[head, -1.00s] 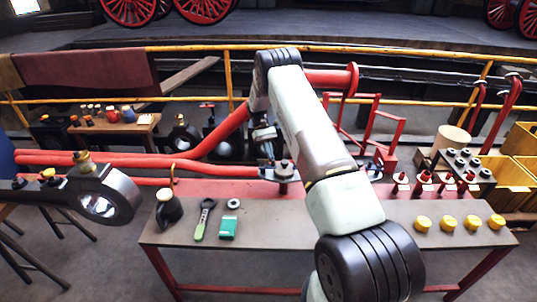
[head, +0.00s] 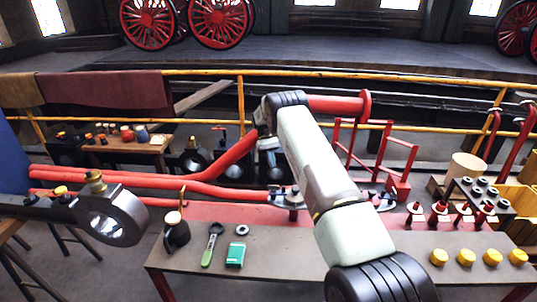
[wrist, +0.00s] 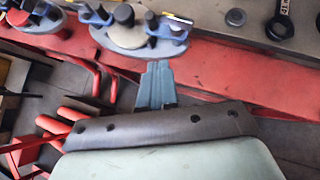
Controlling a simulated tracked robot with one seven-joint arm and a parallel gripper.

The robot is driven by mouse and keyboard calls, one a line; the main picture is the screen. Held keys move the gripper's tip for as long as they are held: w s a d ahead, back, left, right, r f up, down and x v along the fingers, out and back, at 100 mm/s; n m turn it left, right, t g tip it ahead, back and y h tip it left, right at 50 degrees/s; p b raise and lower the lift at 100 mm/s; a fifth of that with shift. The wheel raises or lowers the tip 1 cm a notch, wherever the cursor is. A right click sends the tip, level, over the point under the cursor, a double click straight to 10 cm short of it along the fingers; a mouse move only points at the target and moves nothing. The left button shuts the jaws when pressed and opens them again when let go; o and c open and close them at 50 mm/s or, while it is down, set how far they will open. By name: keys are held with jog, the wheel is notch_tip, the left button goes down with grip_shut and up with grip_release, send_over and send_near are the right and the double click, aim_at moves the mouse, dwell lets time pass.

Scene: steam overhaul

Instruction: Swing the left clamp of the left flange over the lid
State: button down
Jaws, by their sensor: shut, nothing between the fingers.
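The left flange (head: 291,201) stands at the back edge of the red bench; in the wrist view it is a round grey piece (wrist: 130,38). It carries a blue clamp on either side. The wrist view is turned about, so the left clamp appears on its right (wrist: 170,28), with a pale tip. The other clamp (wrist: 95,14) is on the opposite side. A dark round knob (wrist: 123,14) sits between them; I cannot tell the lid's edge clearly. My gripper (wrist: 158,66) is shut and empty, close beside the flange, apparently apart from the left clamp. My gripper also shows in the head view (head: 271,172).
A second flange with a red centre (wrist: 22,18) stands to the right along the bench, partly behind my arm in the head view. Red pipes (head: 150,183) run behind.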

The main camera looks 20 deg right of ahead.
jog(key=shift+a+v, duration=0.2)
jog(key=shift+v, duration=2.05)
jog(key=shift+r, duration=0.1)
jog(key=s+r+t, duration=0.3)
jog(key=s+r, duration=0.1)
jog(key=r, duration=1)
jog(key=s+r+t, duration=0.2)
jog(key=s+r, duration=0.3)
jog(key=r, duration=0.9)
jog(key=s+r+t, duration=0.3)
jog(key=s+r, duration=0.8)
jog(key=s, duration=0.3)
jog(key=s+a+f+m+t, duration=0.1)
jog(key=s+t, duration=0.6)
jog(key=s, duration=2.3)
jog(key=shift+s+a+f+y, duration=0.25)
jog(key=shift+a+f+y, duration=0.2)
jog(key=shift+a, duration=0.2)
